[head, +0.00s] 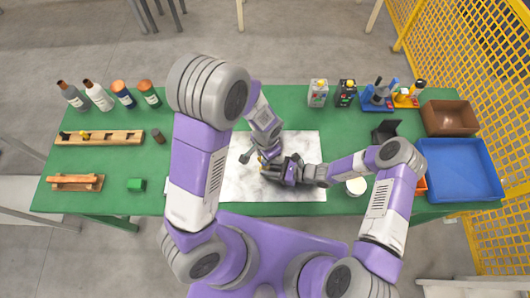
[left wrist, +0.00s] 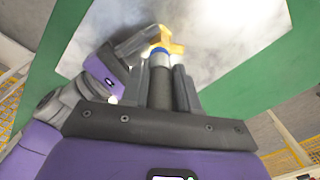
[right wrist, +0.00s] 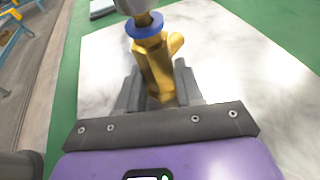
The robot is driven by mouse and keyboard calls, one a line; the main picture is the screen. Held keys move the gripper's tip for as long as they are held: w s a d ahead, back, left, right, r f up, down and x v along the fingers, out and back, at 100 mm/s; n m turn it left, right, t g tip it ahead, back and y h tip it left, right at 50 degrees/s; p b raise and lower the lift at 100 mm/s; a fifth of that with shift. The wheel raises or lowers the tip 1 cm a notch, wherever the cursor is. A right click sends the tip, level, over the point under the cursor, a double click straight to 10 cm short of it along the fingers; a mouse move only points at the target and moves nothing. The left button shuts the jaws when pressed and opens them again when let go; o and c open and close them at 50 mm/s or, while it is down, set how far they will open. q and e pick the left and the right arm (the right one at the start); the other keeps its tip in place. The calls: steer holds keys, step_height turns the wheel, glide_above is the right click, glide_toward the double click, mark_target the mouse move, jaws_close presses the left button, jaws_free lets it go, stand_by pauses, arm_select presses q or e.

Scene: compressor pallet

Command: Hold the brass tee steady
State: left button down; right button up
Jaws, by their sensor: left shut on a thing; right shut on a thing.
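The brass tee (right wrist: 154,68) stands between the fingers of my right gripper (right wrist: 158,88), which is shut on it. The tee also shows beyond the fingers in the left wrist view (left wrist: 166,42). A blue ring (right wrist: 145,26) sits at one end of the tee, against a dark cylinder (left wrist: 160,88). My left gripper (left wrist: 160,80) is shut on this dark cylinder. In the head view my right gripper (head: 272,171) is low over the white marbled mat (head: 302,193), with my left gripper coming in from above. The tee is mostly hidden there.
Several bottles (head: 98,96) stand behind. A blue tray (head: 460,170) and brown bin (head: 450,118) are at right.

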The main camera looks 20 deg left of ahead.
arm_select(q)
steer(key=shift+f, duration=0.55)
steer(key=c, duration=0.8)
jaws_free()
steer(key=shift+r, duration=0.1)
step_height(320, 180, up, 12)
steer(key=shift+s+d+f, duration=0.1)
steer(key=shift+s+d, duration=0.05)
arm_select(e)
steer(key=o, duration=0.9)
